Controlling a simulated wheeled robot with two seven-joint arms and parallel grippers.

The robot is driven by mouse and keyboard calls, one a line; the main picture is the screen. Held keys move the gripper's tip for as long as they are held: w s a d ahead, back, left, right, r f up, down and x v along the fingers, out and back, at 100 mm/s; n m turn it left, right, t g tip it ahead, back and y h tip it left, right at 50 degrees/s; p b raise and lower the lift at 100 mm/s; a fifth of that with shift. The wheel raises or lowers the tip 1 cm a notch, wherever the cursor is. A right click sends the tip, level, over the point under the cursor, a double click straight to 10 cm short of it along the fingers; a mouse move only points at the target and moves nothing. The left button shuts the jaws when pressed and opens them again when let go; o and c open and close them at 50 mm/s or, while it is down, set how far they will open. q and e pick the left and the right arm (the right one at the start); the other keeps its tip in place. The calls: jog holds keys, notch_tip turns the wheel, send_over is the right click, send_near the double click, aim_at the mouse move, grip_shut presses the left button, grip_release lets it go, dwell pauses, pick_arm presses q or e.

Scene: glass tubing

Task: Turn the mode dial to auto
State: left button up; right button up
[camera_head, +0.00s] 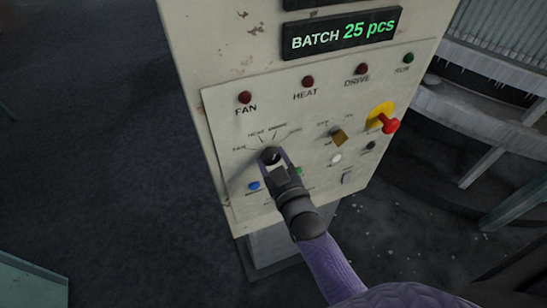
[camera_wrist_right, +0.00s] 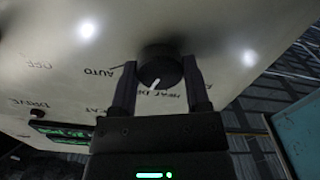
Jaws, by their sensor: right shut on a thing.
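The mode dial (camera_head: 270,154) is a round black knob on the lower left of the pale control panel, with printed labels fanned above it. In the right wrist view the dial (camera_wrist_right: 160,68) shows a white pointer line aimed down and slightly left, toward the label text below it and away from the AUTO label (camera_wrist_right: 100,72). My right gripper (camera_head: 273,161) has one finger on each side of the dial and is shut on it. Its fingers (camera_wrist_right: 160,82) also flank the knob in the wrist view. My left gripper is not in view.
To the dial's right are a brown knob (camera_head: 338,136) and a red emergency button (camera_head: 390,125) on a yellow base. A blue button (camera_head: 254,185) and a green button (camera_head: 298,170) sit below. Indicator lamps and a BATCH display (camera_head: 342,35) are above.

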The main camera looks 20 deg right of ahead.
jog(key=m, duration=0.4)
jog(key=shift+p, duration=0.3)
jog(key=m, duration=0.4)
jog(key=shift+m, duration=0.3)
jog(key=o, duration=1.3)
jog(key=s, duration=1)
jog(key=shift+d, duration=0.2)
